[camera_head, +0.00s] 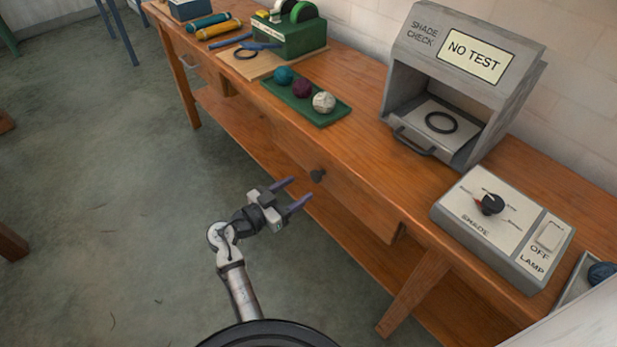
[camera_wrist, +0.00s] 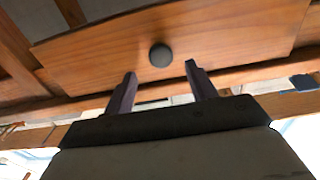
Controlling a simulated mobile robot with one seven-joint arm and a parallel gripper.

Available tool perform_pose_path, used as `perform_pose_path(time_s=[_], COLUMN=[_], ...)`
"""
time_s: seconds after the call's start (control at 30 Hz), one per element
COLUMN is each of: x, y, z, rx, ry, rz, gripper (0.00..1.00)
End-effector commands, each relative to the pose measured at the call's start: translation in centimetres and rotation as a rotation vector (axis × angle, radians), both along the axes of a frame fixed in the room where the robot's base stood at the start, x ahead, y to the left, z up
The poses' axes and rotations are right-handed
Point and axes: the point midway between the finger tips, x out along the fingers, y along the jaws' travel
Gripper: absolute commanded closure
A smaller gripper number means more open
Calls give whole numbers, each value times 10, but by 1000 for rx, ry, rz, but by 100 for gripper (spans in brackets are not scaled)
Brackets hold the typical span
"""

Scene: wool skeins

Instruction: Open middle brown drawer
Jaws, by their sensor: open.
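The middle brown drawer (camera_head: 345,196) is set in the front of the wooden bench and looks shut. Its round dark knob (camera_head: 318,175) sticks out from the drawer front. In the wrist view the drawer front (camera_wrist: 220,40) spans the upper part, with the knob (camera_wrist: 160,55) near the middle. My gripper (camera_head: 299,193) is open and empty, just in front of the drawer. In the wrist view the two fingers (camera_wrist: 160,82) point toward the drawer, with the knob above and between their tips, apart from them.
On the bench top (camera_head: 372,150) stand a grey shade-check box (camera_head: 400,40), a grey control panel (camera_head: 460,215) and a green tray (camera_head: 275,95) with three wool balls. A lower shelf (camera_head: 265,140) runs beneath.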

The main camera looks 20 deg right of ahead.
Motion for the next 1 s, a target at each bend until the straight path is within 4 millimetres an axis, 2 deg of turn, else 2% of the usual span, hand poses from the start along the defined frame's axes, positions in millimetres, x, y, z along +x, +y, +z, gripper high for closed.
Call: perform_pose_path(time_s=[0.1,0.3,0.67,0.77,1.0], x=[8,16,18,18,18], y=[-22,-42,-47,-47,-47], z=[2,1,0,0,0], rx=[1,1,0,1,1], ry=[0,0,-1,-1,0], rz=[-3,0,3,3,3], gripper=[44,44,44,54,86])
